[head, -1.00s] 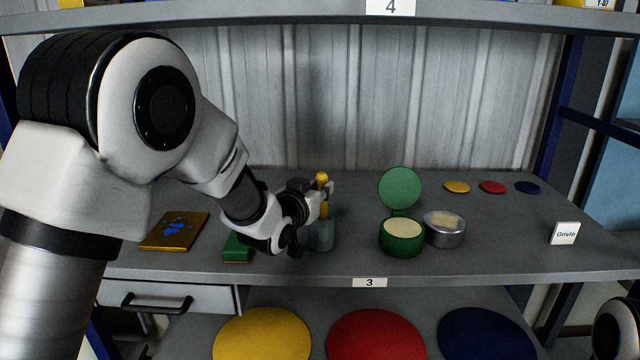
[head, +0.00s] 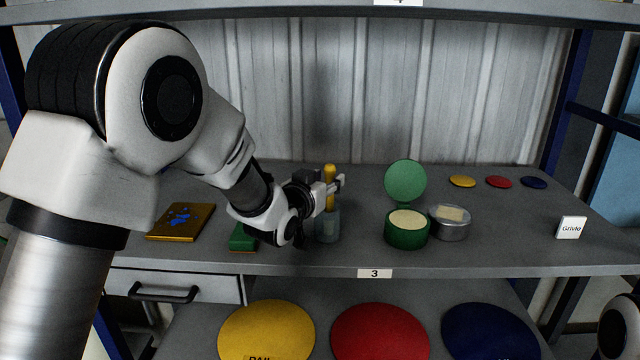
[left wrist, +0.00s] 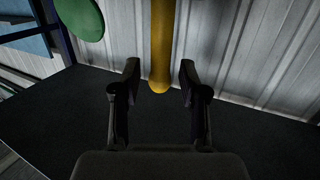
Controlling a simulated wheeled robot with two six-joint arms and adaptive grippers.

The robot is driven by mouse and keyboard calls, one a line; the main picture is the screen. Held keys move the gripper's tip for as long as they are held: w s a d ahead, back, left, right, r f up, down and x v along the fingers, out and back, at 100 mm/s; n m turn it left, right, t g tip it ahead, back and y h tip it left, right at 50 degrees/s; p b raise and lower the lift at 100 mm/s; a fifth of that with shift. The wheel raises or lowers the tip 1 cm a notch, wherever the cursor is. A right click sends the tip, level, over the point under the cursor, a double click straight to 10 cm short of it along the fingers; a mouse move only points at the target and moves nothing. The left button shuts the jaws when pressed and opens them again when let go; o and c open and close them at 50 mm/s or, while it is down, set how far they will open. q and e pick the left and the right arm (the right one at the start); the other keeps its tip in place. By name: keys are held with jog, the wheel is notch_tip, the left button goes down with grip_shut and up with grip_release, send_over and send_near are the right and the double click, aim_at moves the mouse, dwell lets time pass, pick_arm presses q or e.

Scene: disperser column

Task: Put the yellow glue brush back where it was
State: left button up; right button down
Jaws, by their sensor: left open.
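The yellow glue brush (head: 329,174) stands upright in a clear glass jar (head: 327,226) on the grey shelf. Its lower part inside the jar is hard to make out. My left gripper (head: 337,187) is at the brush's upper handle, above the jar. In the left wrist view, the yellow handle (left wrist: 160,45) shows between the two parted fingers, with its rounded end near the fingertips. The left gripper is open, with gaps on both sides of the handle. My right gripper is out of view.
A green tin (head: 407,230) with raised lid (head: 405,180) and a silver tin (head: 452,224) stand right of the jar. A green block (head: 242,238) and a gold book (head: 180,222) lie left. Small discs and a name card (head: 571,227) sit farther right.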

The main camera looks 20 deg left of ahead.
pick_arm(q)
jog(key=shift+w+r+p, duration=0.1)
jog(key=shift+r+p, duration=0.35)
jog(key=shift+r, duration=0.2)
jog(key=s+b, duration=0.2)
jog(key=s+f+b, duration=0.1)
jog(key=s, duration=0.1)
jog(key=shift+a, duration=0.25)
jog(key=s+r+b, duration=0.1)
jog(key=s+b, duration=0.1)
jog(key=s, duration=0.5)
jog(key=shift+s+a+r+b, duration=0.3)
jog(key=shift+s+a, duration=0.1)
